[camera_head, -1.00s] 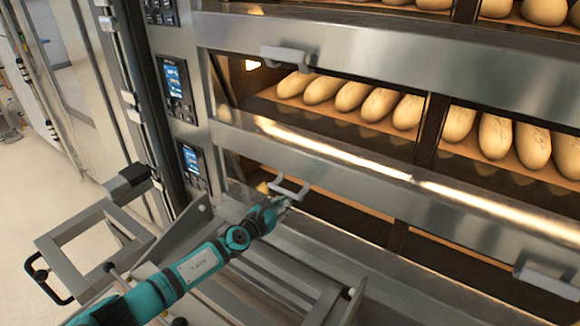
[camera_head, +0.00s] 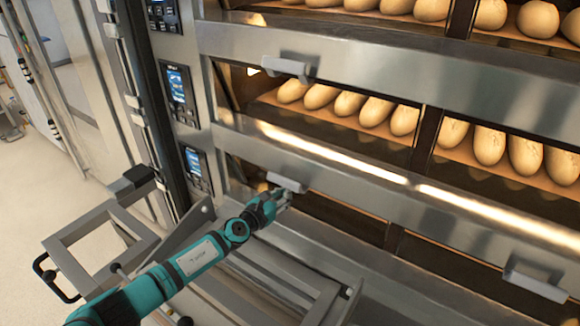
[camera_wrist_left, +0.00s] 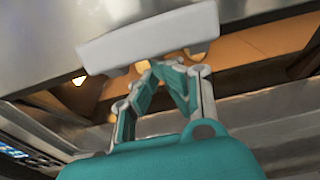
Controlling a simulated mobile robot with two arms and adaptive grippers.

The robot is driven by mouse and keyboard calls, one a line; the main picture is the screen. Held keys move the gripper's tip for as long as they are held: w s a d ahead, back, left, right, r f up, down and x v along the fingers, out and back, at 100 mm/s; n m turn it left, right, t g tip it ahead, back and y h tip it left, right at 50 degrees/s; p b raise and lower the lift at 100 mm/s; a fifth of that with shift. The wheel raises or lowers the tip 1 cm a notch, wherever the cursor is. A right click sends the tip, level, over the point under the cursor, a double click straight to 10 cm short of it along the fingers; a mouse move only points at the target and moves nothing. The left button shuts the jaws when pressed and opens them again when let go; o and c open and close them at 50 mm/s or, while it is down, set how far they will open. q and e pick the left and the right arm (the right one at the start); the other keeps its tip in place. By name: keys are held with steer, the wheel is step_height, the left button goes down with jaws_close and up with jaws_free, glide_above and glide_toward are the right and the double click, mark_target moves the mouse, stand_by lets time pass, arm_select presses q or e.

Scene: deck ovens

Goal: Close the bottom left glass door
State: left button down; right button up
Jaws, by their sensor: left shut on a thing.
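The bottom left glass door's light grey handle (camera_head: 287,184) shows at the lower edge of the steel band, at the left end of the lowest oven deck. The dark deck interior shows below it; the glass itself is hard to make out. The handle fills the top of the left wrist view (camera_wrist_left: 150,40). My left gripper (camera_head: 281,197) is at the handle, reaching up from below. Its fingers (camera_wrist_left: 168,75) are shut on the handle, with the tips partly hidden against its underside. My right gripper is not in view.
Loaves (camera_head: 375,110) fill the deck above, behind glass with its own handle (camera_head: 287,67). Another handle (camera_head: 537,285) is at the lower right. Control panels (camera_head: 195,168) line the left side. A metal frame with a black handle (camera_head: 50,275) stands at the lower left, with clear floor beyond.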

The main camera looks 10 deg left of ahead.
arm_select(q)
steer(key=s+a+f+p, duration=0.1)
steer(key=s+a, duration=0.1)
steer(key=s, duration=0.4)
steer(key=shift+s+a+p, duration=0.15)
steer(key=shift+s+p, duration=0.1)
steer(key=shift+p, duration=0.1)
steer(key=shift+f, duration=0.2)
stand_by(0.7)
